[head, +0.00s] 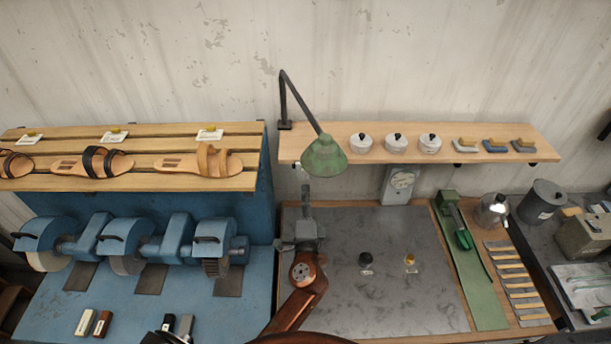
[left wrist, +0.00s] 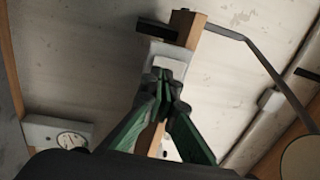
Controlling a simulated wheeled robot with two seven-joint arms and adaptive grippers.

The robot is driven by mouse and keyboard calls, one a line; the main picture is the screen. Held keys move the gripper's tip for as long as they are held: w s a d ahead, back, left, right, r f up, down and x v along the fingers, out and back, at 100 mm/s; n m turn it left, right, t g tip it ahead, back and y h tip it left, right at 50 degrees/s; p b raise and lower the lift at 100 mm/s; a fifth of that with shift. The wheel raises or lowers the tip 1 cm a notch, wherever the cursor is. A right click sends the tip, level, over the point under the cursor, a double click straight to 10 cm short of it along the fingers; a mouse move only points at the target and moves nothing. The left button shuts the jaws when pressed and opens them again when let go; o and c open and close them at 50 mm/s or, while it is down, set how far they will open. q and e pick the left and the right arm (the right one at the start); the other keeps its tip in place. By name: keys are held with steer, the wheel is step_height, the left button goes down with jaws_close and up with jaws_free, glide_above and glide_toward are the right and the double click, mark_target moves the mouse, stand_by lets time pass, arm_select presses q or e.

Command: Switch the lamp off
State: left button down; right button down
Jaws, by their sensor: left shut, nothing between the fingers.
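The lamp has a green shade (head: 324,157) on a thin dark arm (head: 300,100), clamped at the left end of the wall shelf. In the left wrist view its dark arm (left wrist: 262,58) runs down to the right. I cannot tell whether the bulb is lit. My left gripper (head: 306,188) is shut and empty, pointing up just below the shelf's left end, left of the shade. In the left wrist view its fingertips (left wrist: 165,76) are at or very near a pale block (left wrist: 172,54) on the shelf's wood, perhaps the switch; contact is unclear. My right gripper is not in view.
The wooden shelf (head: 512,154) holds white pots and brushes. A white dial box (head: 398,186) stands below it. The grey bench top (head: 400,290) is mostly clear. Blue grinding machines (head: 105,240) and a sandal rack (head: 120,142) stand at left.

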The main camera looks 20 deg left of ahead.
arm_select(q)
steer(key=v, duration=0.4)
steer(key=shift+s+d+r, duration=0.1)
steer(key=shift+s+r, duration=0.1)
stand_by(0.5)
